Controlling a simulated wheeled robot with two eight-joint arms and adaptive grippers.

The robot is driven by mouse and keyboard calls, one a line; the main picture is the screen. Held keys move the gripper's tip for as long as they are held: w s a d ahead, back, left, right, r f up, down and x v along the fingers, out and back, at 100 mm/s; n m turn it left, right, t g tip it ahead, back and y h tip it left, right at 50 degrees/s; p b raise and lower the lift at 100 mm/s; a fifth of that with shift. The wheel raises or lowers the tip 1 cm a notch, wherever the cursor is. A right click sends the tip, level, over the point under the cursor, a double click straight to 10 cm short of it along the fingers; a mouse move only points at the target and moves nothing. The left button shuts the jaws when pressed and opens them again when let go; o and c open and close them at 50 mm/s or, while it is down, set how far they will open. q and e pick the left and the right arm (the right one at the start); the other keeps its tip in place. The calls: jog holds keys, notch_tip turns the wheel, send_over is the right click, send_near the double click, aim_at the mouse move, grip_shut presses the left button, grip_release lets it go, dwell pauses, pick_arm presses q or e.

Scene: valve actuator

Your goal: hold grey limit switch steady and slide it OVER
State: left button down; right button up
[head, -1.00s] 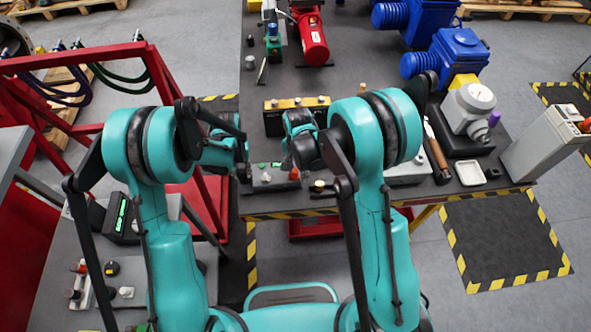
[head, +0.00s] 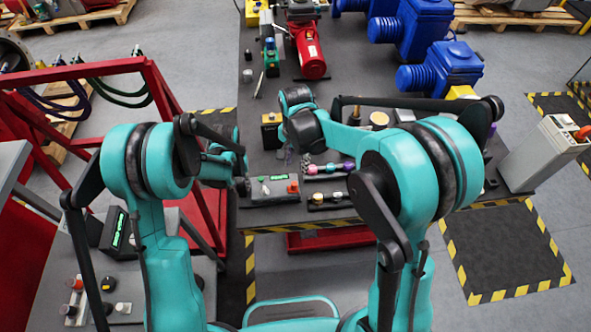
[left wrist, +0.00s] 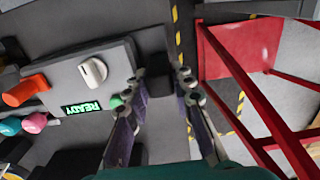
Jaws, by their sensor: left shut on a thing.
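My left gripper (head: 242,186) is at the left end of the grey control box (head: 276,190), near the bench's front edge. In the left wrist view my left gripper (left wrist: 160,82) points past the same box, which has a white knob, an orange button and a green READY display. Its fingers are closed on a dark grey piece (left wrist: 158,88); I cannot tell surely whether this is the grey limit switch. My right gripper (head: 303,166) hangs behind the box, under its wrist; its fingers are too small to read. No other limit switch is clearly identifiable.
A row of pink, teal and purple pieces (head: 330,168) lies right of the control box. A black holder (head: 328,200) sits in front of it. A yellow-topped module (head: 270,118) stands behind, partly hidden. A red motor (head: 310,52) and blue motors (head: 440,70) stand farther back.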

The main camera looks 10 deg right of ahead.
jog(key=shift+r, duration=0.2)
pick_arm(q)
jog(key=c, duration=1.2)
grip_release()
jog(key=shift+r, duration=0.1)
jog(key=s+a+r+t+b, duration=0.1)
jog(key=s+r+b, duration=0.1)
jog(key=r, duration=0.5)
jog(key=s+a+r+t+b, duration=0.1)
jog(key=s+r+b, duration=0.15)
jog(key=r, duration=0.55)
jog(key=s+a+f+t+b, duration=0.1)
jog(key=s+f+t+b, duration=0.1)
jog(key=s+b, duration=0.2)
jog(key=s+a+f+t+b, duration=0.2)
jog(key=s+t+b, duration=0.1)
jog(key=s, duration=0.7)
jog(key=shift+a+b, duration=0.25)
jog(key=shift+b, duration=0.2)
pick_arm(e)
jog(key=s+d+f+n+t, duration=0.1)
jog(key=s+d+n+t, duration=0.2)
jog(key=s+d, duration=0.3)
jog(key=s+d+n+t, duration=0.4)
jog(key=s+d+n, duration=0.1)
jog(key=s, duration=0.5)
jog(key=shift+s+d+f+n, duration=0.35)
jog(key=shift+n, duration=0.05)
